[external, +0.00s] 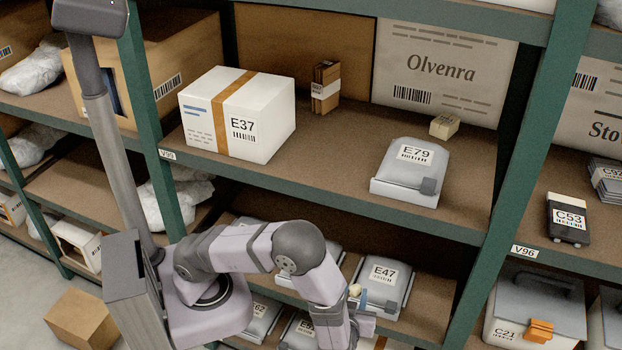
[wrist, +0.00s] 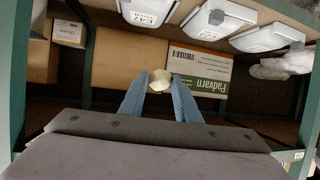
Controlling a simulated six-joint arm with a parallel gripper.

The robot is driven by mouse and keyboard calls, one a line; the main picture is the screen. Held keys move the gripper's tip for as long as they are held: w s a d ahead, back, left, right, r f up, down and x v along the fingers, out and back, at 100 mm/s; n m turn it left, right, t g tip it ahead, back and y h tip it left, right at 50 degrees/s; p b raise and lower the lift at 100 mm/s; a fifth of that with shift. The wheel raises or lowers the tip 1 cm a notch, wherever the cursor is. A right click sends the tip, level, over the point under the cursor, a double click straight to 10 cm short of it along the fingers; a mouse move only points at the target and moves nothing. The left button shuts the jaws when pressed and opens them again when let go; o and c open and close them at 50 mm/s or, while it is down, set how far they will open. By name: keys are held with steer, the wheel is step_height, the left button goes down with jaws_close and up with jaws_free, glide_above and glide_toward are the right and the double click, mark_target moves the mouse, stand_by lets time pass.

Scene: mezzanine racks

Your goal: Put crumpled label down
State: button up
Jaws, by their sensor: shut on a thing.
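The crumpled label (wrist: 160,80) is a small pale-yellow wad held between the two blue-grey fingertips of my gripper (wrist: 160,90) in the wrist view. In the external view the label (external: 354,290) shows as a small pale spot at my gripper (external: 358,297), low in front of the lower shelf, by the grey E47 bin (external: 384,275). My gripper is shut on the label. The arm hides part of the lower shelf and the bins behind it.
On the upper shelf stand a white E37 box (external: 240,112), a small brown carton (external: 325,86), a grey E79 bin (external: 411,172) and a small tan block (external: 444,126). Bare shelf lies between E37 and E79. A Padvarn box (wrist: 199,68) shows in the wrist view.

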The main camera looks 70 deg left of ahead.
step_height(320, 180, up, 41)
glide_above(366, 136)
step_height(366, 136, down, 3)
steer(key=shift+f+n+g, duration=0.3)
steer(key=shift+f, duration=0.65)
steer(key=shift+y, duration=0.3)
steer(key=shift+f+p, duration=0.7)
steer(key=shift+f, duration=4.1)
